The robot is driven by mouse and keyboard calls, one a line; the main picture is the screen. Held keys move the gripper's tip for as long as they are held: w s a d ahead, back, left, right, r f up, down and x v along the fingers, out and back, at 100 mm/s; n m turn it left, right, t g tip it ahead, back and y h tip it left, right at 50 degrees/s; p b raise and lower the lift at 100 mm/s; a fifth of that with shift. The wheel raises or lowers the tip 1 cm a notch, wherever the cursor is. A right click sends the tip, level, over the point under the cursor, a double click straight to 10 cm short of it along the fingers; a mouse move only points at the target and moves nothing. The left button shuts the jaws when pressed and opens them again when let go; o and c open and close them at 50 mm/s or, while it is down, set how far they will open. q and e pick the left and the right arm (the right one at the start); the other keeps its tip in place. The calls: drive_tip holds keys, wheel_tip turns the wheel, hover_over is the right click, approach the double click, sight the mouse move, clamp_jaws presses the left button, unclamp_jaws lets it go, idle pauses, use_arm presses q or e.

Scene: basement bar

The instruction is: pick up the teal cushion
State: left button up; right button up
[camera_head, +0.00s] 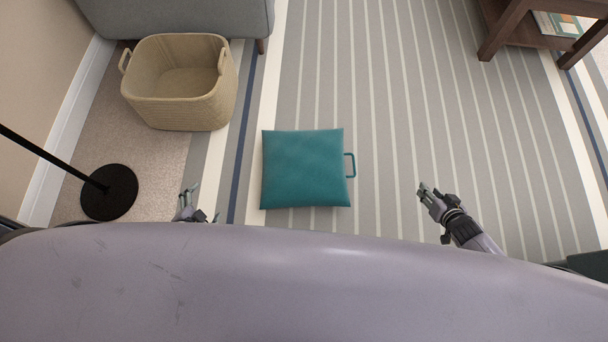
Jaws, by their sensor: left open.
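The teal cushion (303,168) lies flat on the striped rug in the middle of the camera_head view. A small teal loop handle (350,165) sticks out from its right side. My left gripper (196,203) is open, to the left of the cushion and apart from it; my body hides part of it. My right gripper (424,189) is to the right of the cushion and handle, apart from both. Its fingers look close together, and I cannot tell whether they are open.
An empty woven basket (190,112) stands at the upper left near a grey sofa (185,18). A black lamp base (109,192) is at the left. A dark wooden table (505,32) stands at the upper right. The striped rug (400,90) around the cushion is clear.

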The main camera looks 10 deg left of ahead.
sight(271, 165)
use_arm(q)
drive_tip(key=w+f+m+t+h+b, duration=0.35)
drive_tip(key=w+f+m+b, duration=0.45)
drive_tip(key=b, duration=1.3)
use_arm(e)
drive_tip(key=w+a+f+t+y, duration=0.2)
drive_tip(key=w+f+y, duration=0.2)
drive_tip(key=w+f, duration=0.4)
use_arm(q)
drive_tip(key=w+d+f+m+h+b, duration=0.2)
drive_tip(key=f+m+b, duration=0.6)
drive_tip(key=b, duration=1.4)
drive_tip(key=d+m+g+h, duration=0.1)
drive_tip(key=d+m+h, duration=0.1)
drive_tip(key=d, duration=0.1)
drive_tip(key=shift+d+f+h+b, duration=0.15)
drive_tip(key=shift+d+h+b, duration=0.1)
drive_tip(key=shift+h+b, duration=0.1)
use_arm(e)
drive_tip(key=s+a+f+m+g+y, duration=0.1)
drive_tip(key=s+a+f+y, duration=0.1)
drive_tip(key=f, duration=0.3)
drive_tip(key=s+a+f+m+y, duration=0.1)
drive_tip(key=s+a+f+y, duration=0.1)
drive_tip(key=f, duration=0.3)
drive_tip(key=shift+a+f+m+g, duration=0.25)
drive_tip(key=shift+a+m+g, duration=0.15)
drive_tip(key=shift+a, duration=0.3)
